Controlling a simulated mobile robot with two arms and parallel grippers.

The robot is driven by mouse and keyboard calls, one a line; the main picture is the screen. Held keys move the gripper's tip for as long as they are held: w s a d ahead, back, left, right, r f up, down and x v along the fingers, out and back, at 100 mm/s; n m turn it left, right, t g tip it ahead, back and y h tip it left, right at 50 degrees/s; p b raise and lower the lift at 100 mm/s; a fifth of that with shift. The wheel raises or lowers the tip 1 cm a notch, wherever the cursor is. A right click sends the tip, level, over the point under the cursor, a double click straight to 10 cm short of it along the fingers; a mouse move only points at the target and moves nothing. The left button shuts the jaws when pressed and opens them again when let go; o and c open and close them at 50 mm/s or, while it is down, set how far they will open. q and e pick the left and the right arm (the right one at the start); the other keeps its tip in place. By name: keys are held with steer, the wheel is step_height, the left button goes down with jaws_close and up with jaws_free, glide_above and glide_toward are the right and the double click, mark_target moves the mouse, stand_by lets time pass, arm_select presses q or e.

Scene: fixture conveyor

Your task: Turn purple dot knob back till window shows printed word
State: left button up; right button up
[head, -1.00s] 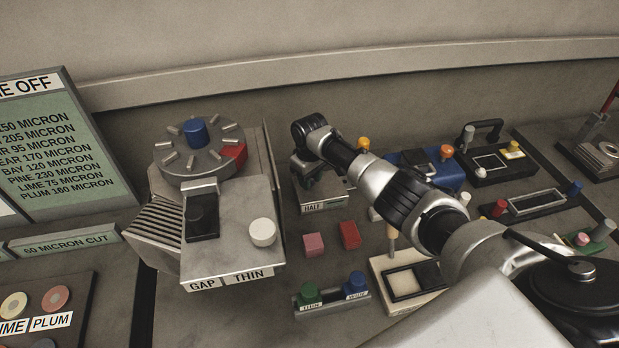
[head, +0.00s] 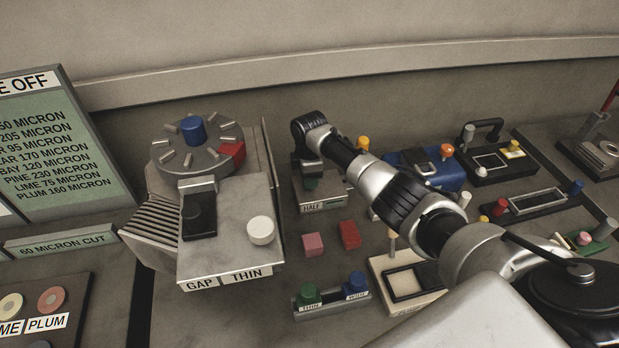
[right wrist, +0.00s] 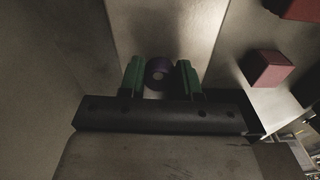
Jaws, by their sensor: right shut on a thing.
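The purple knob (right wrist: 158,72) with a pale dot on its face shows in the right wrist view, between the green fingertips of my right gripper (right wrist: 159,80). The gripper is shut on it. In the head view my right gripper (head: 309,178) points down over a small grey box (head: 322,191) with a front plate reading HALF (head: 313,208). My gripper hides the knob there. I cannot make out a window with a word in it. My left gripper is not in view.
A red block (head: 350,235) and a pink block (head: 313,244) lie in front of the grey box. The GAP THIN machine (head: 228,222) stands to the left. A blue box (head: 445,177) is behind my right arm, and a cream tray (head: 381,280) is below it.

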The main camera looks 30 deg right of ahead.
steer(key=n, duration=0.4)
steer(key=shift+w+r+b, duration=0.1)
steer(key=shift+w+b, duration=0.1)
steer(key=shift+b, duration=0.2)
steer(key=shift+n+b, duration=0.3)
steer(key=shift+n, duration=1.5)
steer(key=shift+r, duration=0.1)
steer(key=o, duration=0.7)
steer(key=shift+o, duration=1.2)
step_height(320, 180, up, 11)
steer(key=b, duration=0.1)
steer(key=shift+b, duration=0.35)
